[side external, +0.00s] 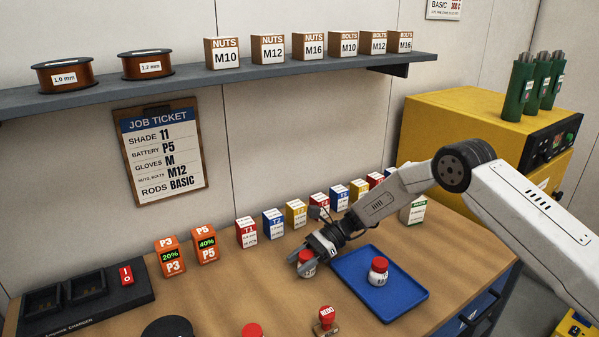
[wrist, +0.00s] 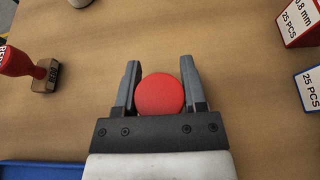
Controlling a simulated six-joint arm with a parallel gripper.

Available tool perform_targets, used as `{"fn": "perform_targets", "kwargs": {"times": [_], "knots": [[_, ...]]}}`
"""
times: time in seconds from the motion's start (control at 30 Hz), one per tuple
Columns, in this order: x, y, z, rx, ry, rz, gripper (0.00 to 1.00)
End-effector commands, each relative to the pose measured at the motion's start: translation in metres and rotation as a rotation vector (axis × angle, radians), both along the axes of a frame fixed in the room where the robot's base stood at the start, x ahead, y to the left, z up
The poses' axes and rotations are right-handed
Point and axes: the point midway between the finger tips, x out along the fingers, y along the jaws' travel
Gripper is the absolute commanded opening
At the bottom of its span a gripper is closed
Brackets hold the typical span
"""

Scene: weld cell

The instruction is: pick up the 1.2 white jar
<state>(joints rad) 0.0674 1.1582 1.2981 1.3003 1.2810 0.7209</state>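A jar with a red lid and a pale body (side external: 306,265) stands at the wood bench, left of the blue tray. Its label is too small to read. My gripper (side external: 304,258) is at this jar, pointing down with its fingers around it. In the wrist view the round red lid (wrist: 160,95) lies between the two grey fingers of my gripper (wrist: 160,80), very close to both. I cannot tell whether the fingers press on it. A second white jar with a red lid (side external: 378,269) stands on the blue tray (side external: 411,294).
A red-handled stamp (side external: 326,318) stands in front of the tray; it also shows in the wrist view (wrist: 25,65). Another red top (side external: 252,330) is at the front edge. Small coloured boxes (side external: 246,232) line the back. Orange batteries (side external: 170,257) and a charger (side external: 85,298) are at left.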

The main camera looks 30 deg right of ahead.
Motion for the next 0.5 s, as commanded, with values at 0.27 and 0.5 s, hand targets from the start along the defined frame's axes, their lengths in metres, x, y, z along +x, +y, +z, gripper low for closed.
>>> {"fn": "perform_targets", "kwargs": {"times": [0.27,0.5], "knots": [[0.0001,-0.0001,0.0004,0.000,-0.001,0.000,0.00],[0.0002,-0.0001,0.0019,0.000,-0.001,0.000,0.00]]}}
